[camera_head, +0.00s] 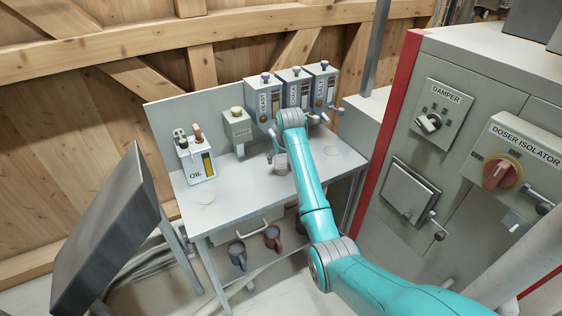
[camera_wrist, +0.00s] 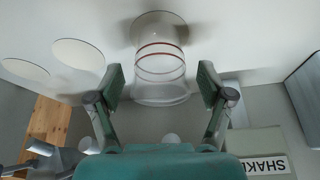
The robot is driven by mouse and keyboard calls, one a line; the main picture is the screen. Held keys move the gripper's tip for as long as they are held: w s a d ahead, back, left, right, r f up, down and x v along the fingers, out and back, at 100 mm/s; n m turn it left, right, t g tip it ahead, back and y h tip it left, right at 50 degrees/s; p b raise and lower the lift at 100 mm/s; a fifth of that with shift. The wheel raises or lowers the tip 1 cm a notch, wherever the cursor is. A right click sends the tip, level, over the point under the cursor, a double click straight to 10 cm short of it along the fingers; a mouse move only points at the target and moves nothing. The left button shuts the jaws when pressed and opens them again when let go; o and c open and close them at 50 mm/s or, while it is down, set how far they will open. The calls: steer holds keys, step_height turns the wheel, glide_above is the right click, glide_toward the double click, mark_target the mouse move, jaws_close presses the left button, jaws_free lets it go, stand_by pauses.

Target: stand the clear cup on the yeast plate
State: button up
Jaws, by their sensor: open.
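The clear cup (camera_wrist: 160,72) with red-brown bands is between the two fingers of my open gripper (camera_wrist: 161,80) in the wrist view. A gap shows on each side, so the fingers look apart from it. The cup also shows small in the head view (camera_head: 281,168), partly hidden by my arm. Two pale round plates, one nearer (camera_wrist: 78,58) and one farther (camera_wrist: 24,69), lie left of the cup in the wrist view. One plate (camera_head: 330,152) shows right of my arm in the head view. I cannot read which plate is for yeast.
Three grey dispensers (camera_head: 294,88) stand at the table's back, near my arm. A SHAKE box (camera_head: 237,127) and an OIL unit (camera_head: 197,163) stand left. Another pale disc (camera_head: 205,197) lies front left. Mugs (camera_head: 272,237) sit below. A cabinet (camera_head: 470,130) is at right.

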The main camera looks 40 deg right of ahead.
steer(key=v, duration=0.9)
steer(key=shift+s+r, duration=0.2)
steer(key=shift+r, duration=0.1)
steer(key=shift+s, duration=0.1)
